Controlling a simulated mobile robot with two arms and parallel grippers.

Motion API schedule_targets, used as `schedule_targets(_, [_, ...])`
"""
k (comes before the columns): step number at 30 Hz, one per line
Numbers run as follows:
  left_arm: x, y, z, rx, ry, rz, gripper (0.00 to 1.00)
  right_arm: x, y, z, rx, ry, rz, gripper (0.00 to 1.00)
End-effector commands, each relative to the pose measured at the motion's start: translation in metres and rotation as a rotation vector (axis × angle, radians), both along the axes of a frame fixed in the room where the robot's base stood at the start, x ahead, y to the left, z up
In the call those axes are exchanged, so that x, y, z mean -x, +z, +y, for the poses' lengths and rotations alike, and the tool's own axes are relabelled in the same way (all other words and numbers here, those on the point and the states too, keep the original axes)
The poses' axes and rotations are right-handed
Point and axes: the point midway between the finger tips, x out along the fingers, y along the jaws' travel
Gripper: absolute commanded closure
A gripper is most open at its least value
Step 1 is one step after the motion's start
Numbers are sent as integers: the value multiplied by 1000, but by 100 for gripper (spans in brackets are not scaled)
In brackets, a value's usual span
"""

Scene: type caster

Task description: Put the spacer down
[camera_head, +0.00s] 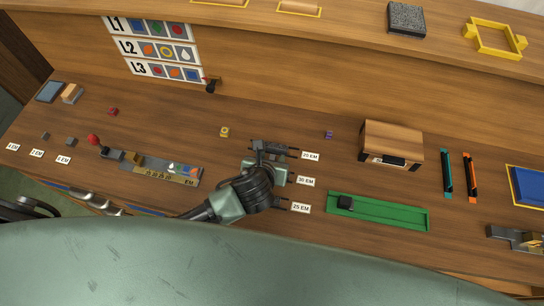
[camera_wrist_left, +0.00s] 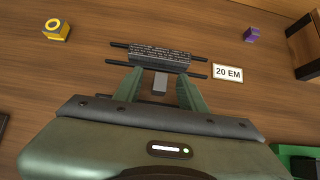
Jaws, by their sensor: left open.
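In the left wrist view, a small plain grey block (camera_wrist_left: 160,85), which looks like the spacer, sits between the spread fingers of my left gripper (camera_wrist_left: 159,76). Gaps show on both sides of it. Just beyond it, a dark grey block with rows of raised marks (camera_wrist_left: 160,57) lies between two thin black rods beside the "20 EM" label (camera_wrist_left: 228,73). In the head view my left gripper (camera_head: 268,162) is low over the bench by this label (camera_head: 310,156) and hides the small block. My right gripper is not in view.
A yellow block (camera_head: 224,132) and a purple block (camera_head: 328,134) lie behind. A wooden box (camera_head: 391,146) and green tray (camera_head: 385,211) stand to the right. A grey holder with small pieces (camera_head: 158,167) and a red-knobbed lever (camera_head: 93,140) are left.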

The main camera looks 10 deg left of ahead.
Motion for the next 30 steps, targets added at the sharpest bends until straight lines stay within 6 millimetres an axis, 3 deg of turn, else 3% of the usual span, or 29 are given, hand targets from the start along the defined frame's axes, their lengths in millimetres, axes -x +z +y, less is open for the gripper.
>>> schedule_targets(7, [-2, -1, 0, 0, 0, 0, 59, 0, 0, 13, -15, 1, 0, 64])
schedule_targets(11, [-1, -1, 0, 1, -1, 0, 95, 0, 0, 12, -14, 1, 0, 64])
schedule_targets(12, [-1, -1, 0, 0, 0, 0, 100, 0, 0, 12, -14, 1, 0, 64])
schedule_targets(23, [-2, 1, 0, 1, -1, -2, 100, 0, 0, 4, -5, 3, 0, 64])
schedule_targets(30, [-3, 24, 0, 1, -2, -6, 100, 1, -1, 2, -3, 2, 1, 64])
